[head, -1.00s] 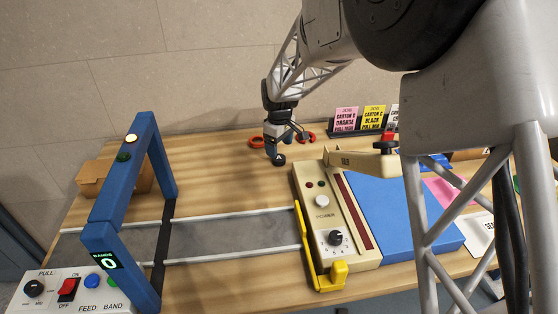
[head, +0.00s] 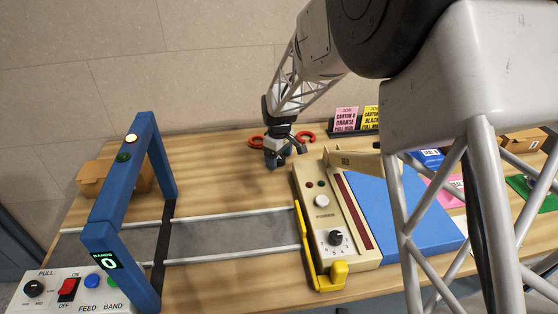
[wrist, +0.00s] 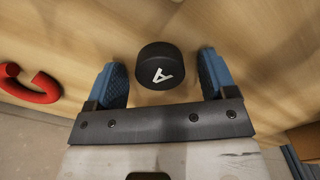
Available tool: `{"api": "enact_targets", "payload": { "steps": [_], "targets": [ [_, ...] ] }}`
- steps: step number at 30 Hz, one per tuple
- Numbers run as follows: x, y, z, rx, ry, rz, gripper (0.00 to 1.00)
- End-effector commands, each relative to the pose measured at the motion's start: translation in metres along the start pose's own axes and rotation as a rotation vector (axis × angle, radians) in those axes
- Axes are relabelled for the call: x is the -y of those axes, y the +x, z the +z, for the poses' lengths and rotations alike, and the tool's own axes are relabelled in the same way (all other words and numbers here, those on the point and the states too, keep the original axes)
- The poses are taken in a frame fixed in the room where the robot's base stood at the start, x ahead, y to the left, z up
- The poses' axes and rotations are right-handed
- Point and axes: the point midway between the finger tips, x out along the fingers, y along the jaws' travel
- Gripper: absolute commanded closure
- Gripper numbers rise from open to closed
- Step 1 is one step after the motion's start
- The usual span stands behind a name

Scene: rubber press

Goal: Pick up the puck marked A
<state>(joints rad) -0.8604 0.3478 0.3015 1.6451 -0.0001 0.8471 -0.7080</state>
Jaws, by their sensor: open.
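The black puck marked with a white A (wrist: 162,66) lies on the wooden table in the wrist view. My gripper (wrist: 161,76) is open, with one blue padded finger on each side of the puck and a gap on both sides. Nothing is held. In the head view my gripper (head: 278,158) is low over the table, behind the beige press; the puck is hidden or too small to tell there among the fingers.
Red open rings lie to the left (head: 256,142) and right (head: 306,136) of my gripper. The beige machine (head: 318,200) with the blue pad (head: 395,205) stands close in front right. A blue arch (head: 140,200) spans the grey conveyor (head: 230,238).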

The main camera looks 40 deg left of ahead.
Motion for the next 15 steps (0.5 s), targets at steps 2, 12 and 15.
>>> {"api": "enact_targets", "payload": {
  "steps": [2,12,15],
  "targets": [
    [0.0,-0.0001,0.0,0.0,0.0,0.0,0.22],
    [0.0,-0.0002,0.0,0.0,0.0,0.0,0.7],
    [0.0,-0.0003,0.0,0.0,0.0,0.0,0.75]
  ]
}}
